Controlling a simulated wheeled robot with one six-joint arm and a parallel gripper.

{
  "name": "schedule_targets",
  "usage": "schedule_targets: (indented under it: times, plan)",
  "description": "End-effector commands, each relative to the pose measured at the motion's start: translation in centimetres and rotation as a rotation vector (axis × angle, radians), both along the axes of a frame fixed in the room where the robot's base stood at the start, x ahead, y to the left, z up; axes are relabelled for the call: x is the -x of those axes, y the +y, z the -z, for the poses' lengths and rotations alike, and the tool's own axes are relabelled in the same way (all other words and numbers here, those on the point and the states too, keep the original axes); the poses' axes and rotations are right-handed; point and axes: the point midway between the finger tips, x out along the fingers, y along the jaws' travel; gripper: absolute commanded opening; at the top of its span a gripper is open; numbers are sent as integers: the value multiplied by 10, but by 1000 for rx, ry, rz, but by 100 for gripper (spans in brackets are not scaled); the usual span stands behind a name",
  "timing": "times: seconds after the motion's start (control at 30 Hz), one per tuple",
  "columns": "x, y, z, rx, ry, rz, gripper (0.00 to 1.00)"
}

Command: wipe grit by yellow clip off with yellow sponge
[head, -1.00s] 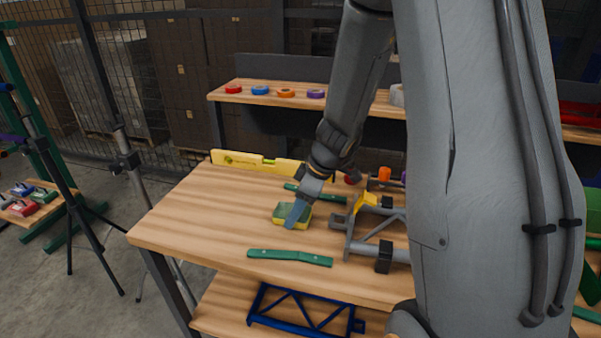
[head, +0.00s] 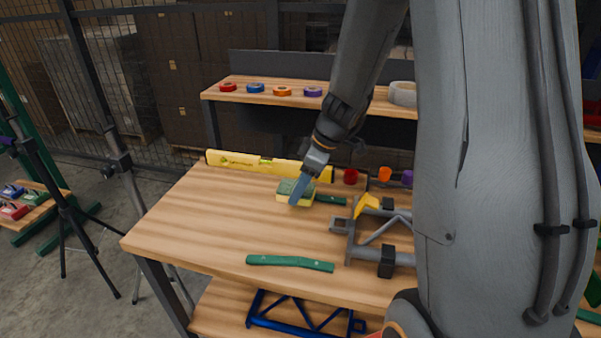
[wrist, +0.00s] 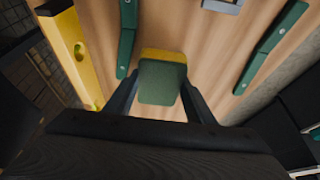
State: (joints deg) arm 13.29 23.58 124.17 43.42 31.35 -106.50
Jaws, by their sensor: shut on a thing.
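The sponge (head: 285,190), yellow with a green face, is between the fingers of my gripper (head: 301,187), over the rear part of the workbench. In the wrist view the sponge (wrist: 162,82) sits between both dark fingers of my gripper (wrist: 158,100), which is shut on it. I cannot tell whether the sponge touches the bench. The yellow clip (head: 367,204) is on a grey frame (head: 374,238), to the right of my gripper and nearer the front. I cannot make out any grit by the clip. My arm hides the right part of the frame.
A yellow level (head: 240,161) lies along the bench's back edge. One green strip (head: 290,262) lies at the front, another (head: 331,200) just right of the sponge. Red (head: 350,177) and orange (head: 385,174) pieces stand behind the frame. The bench's left part is clear.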

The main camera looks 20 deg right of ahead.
Motion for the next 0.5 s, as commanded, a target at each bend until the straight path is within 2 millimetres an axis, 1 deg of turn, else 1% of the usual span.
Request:
schedule_targets:
  times: [0.03, 0.3, 0.5]
  plan:
    - [0, 0, -7, 1, -1, -1, 21]
    - [0, 1, -30, 0, -1, -2, 21]
    - [0, 2, -34, 0, 0, -3, 21]
